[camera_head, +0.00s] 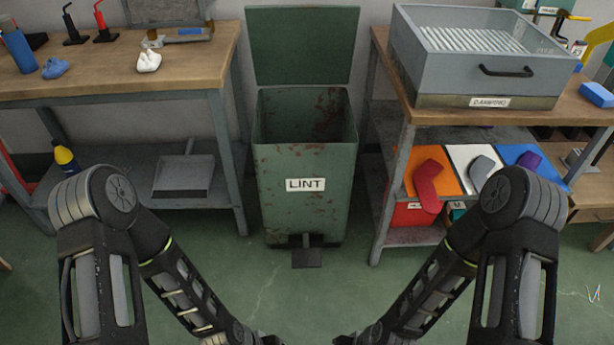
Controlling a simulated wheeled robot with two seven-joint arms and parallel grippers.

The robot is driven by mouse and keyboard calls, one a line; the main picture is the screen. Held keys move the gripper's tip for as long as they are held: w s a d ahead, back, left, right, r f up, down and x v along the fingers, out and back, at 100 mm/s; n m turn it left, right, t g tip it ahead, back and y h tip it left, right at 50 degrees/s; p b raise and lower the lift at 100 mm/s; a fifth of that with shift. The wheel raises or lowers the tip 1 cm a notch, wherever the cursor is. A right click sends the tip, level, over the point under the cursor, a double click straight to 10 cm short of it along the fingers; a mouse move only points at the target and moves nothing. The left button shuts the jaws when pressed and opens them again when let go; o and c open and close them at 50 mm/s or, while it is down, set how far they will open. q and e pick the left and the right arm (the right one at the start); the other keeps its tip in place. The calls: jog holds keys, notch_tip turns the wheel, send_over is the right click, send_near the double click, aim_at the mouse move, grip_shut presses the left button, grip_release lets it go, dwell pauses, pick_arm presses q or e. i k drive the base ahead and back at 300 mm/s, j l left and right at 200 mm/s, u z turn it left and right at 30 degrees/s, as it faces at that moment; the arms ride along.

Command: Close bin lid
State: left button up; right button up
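A green, rust-spotted metal bin (304,215) labelled LINT stands on the floor between two workbenches. Its lid (303,46) is open and stands upright behind the bin's mouth. The inside looks empty as far as I can see, but the bottom is hidden. A dark foot pedal (306,256) sticks out at the bin's front base. My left gripper (270,340) and my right gripper (345,340) are at the bottom edge, in front of the bin and apart from it. Both are mostly cut off, so their fingers do not show clearly.
A wooden workbench (110,75) on the left carries tools, a bottle and small cloth pieces. The right workbench (440,116) carries a grey drawer box (484,60) labelled DAMPING, with coloured trays holding socks on the shelf below. The green floor in front of the bin is clear.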

aim_at(290, 44)
jog(key=i+l+z, duration=0.25)
jog(key=i+l, duration=0.3)
jog(key=i+l+z, duration=0.25)
jog(key=i+l, duration=0.2)
jog(key=i, duration=0.15)
